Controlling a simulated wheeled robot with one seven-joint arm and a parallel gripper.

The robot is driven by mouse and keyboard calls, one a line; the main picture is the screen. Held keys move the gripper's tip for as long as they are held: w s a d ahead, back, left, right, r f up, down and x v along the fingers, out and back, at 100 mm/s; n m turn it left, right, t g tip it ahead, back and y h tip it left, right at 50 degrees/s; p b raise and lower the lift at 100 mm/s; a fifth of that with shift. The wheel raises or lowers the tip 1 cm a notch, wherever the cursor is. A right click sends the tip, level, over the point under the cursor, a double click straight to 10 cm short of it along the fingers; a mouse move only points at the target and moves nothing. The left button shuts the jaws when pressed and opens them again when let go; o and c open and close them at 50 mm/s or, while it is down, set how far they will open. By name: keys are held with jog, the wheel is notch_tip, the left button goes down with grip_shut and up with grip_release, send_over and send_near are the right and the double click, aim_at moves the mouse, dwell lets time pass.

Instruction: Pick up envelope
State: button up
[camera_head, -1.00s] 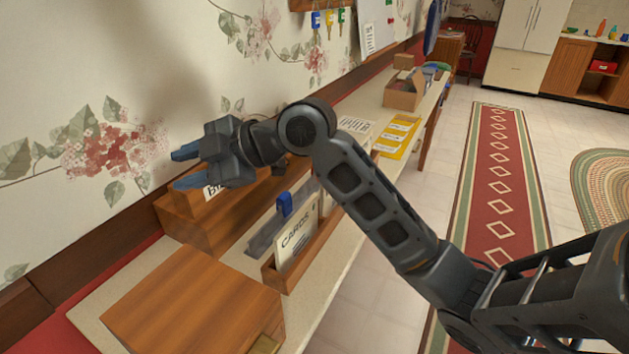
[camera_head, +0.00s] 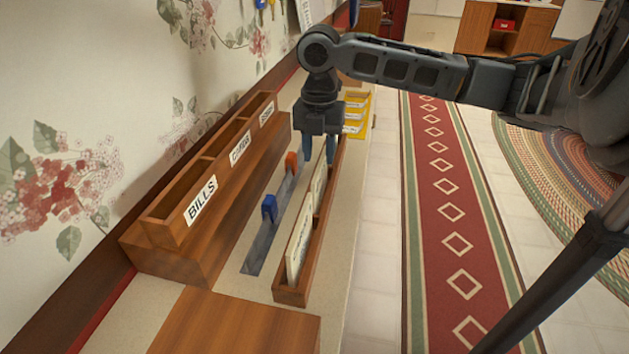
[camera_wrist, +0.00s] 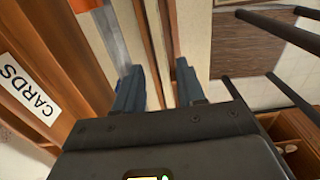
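Cream paper pieces stand on edge in a narrow wooden tray (camera_head: 296,292) on the counter. The nearer cream piece (camera_head: 299,243) leans in the front part of the tray, and another cream piece (camera_head: 318,188) stands farther back; I cannot tell which is the envelope. My gripper (camera_head: 319,152) points down over the far part of the tray. Its two blue fingers are apart. In the wrist view my gripper (camera_wrist: 160,80) is open over wood and a pale strip; I see no contact.
A wooden sorter (camera_head: 160,232) labelled BILLS, CARDS and another label stands along the wall. A grey rail with a blue clip (camera_head: 269,208) and an orange clip (camera_head: 291,162) lies between sorter and tray. A yellow rack (camera_head: 356,112) stands beyond.

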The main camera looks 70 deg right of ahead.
aim_at(320, 174)
notch_tip(320, 174, down, 7)
jog(key=shift+s+d+r+p, duration=0.1)
jog(key=shift+d+r+p, duration=0.1)
jog(key=shift+p, duration=0.2)
jog(key=shift+c, duration=0.3)
jog(key=shift+a, duration=0.1)
grip_shut()
